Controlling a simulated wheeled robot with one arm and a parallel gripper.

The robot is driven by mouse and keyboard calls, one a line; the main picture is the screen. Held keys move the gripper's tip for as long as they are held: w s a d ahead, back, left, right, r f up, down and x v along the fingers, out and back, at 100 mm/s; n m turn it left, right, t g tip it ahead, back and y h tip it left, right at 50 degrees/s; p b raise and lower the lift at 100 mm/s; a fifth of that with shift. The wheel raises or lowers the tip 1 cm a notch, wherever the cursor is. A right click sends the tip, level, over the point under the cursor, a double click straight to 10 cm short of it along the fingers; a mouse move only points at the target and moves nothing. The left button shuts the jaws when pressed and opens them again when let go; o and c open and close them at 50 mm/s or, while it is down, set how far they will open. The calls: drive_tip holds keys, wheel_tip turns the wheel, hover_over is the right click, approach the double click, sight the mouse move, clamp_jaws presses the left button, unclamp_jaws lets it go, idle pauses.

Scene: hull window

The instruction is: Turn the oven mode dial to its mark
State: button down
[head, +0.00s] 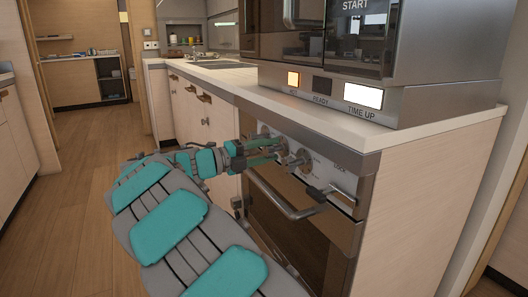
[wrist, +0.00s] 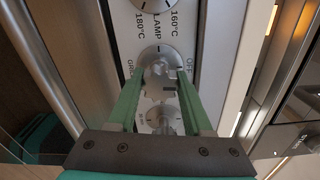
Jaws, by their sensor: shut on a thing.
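The oven mode dial (wrist: 160,54) is a round silver dial on the oven's pale control panel, in the upper middle of the wrist view. "LAMP" is printed by its top edge, with partly covered lettering at its left and right. My gripper (wrist: 161,76) has its two green fingers on either side of the dial's raised grip and is shut on it. In the head view my gripper (head: 280,152) reaches the panel from the left, and its fingers partly cover the dials. The exact mark and pointer alignment are hard to read.
A temperature dial (wrist: 155,5) with 160°C and 180°C sits above in the wrist view. Another dial (wrist: 162,119) lies between my fingers below. The oven door handle (head: 284,207) juts out under the panel. The counter edge (head: 300,125) overhangs above. Floor is open at left.

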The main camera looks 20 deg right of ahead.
sight(265, 149)
drive_tip(key=shift+c, duration=1.8)
unclamp_jaws()
drive_tip(key=shift+n, duration=0.4)
drive_tip(key=shift+a+r+p, duration=0.25)
drive_tip(key=shift+a+p, duration=0.4)
drive_tip(key=shift+p, duration=0.35)
drive_tip(key=a+p, duration=0.5)
drive_tip(key=p, duration=0.1)
drive_tip(key=shift+s+a+f, duration=0.1)
drive_tip(key=shift+a+f, duration=0.15)
drive_tip(key=shift+a, duration=0.1)
